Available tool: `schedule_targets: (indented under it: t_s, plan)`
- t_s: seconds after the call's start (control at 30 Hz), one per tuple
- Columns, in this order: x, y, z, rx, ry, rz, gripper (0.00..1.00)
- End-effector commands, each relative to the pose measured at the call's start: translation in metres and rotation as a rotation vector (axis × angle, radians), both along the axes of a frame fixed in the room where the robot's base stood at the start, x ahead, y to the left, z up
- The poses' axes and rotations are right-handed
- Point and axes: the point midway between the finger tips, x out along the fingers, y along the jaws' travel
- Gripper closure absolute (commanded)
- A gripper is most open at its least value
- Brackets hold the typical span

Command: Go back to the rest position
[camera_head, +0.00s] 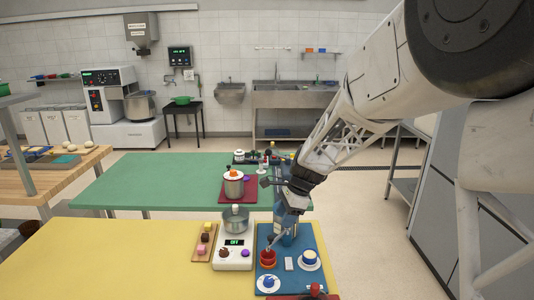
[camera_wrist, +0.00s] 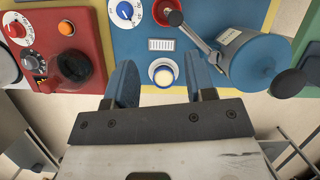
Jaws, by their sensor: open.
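My gripper (camera_head: 290,203) is in the air above the far side of the blue mat (camera_head: 262,234) on the yellow table. In the wrist view its two blue fingers (camera_wrist: 161,88) are spread with nothing between them. The cup also shows in the head view (camera_head: 309,258). How far the fingertips are above the mat is hard to tell.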

Motion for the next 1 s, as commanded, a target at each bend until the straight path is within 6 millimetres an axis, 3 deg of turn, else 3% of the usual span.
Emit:
schedule_targets:
  t_s: [0.5, 1.0]
  plan:
    - [-0.114, -0.043, 0.069, -0.110, -0.202, 0.388, 0.50]
    - [-0.233, -0.081, 0.103, -0.252, -0.354, 0.787, 0.50]
